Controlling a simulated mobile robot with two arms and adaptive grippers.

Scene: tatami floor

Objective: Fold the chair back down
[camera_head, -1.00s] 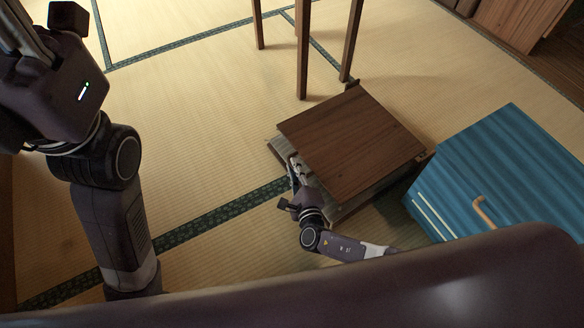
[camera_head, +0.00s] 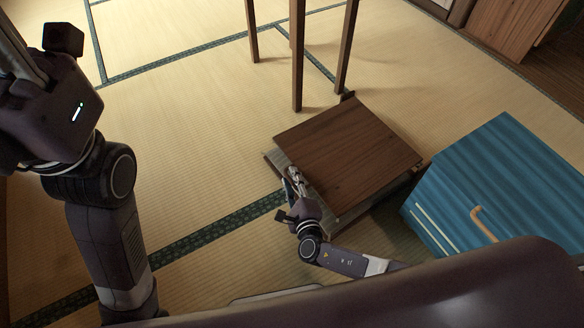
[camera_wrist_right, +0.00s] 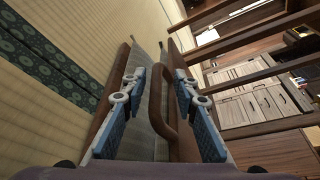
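The chair (camera_head: 345,150) is low, with a brown wooden panel lying nearly flat over a greyish lower part (camera_head: 270,160). A gap shows between the two along the left edge. My right gripper (camera_head: 292,180) is at that left edge. In the right wrist view, its two blue-padded fingers (camera_wrist_right: 158,98) stand apart on either side of a curved brown handle (camera_wrist_right: 158,110). The fingers are open, and I cannot tell whether either touches the handle. My left gripper (camera_head: 22,45) shows only in part at the top left; its fingertips are out of frame.
A blue cabinet (camera_head: 505,180) with a wooden handle stands close to the chair's right side. Slim wooden legs (camera_head: 297,70) of a taller piece stand just behind it. Wooden furniture (camera_head: 515,30) is at the far right. The tatami (camera_head: 200,130) left of the chair is clear.

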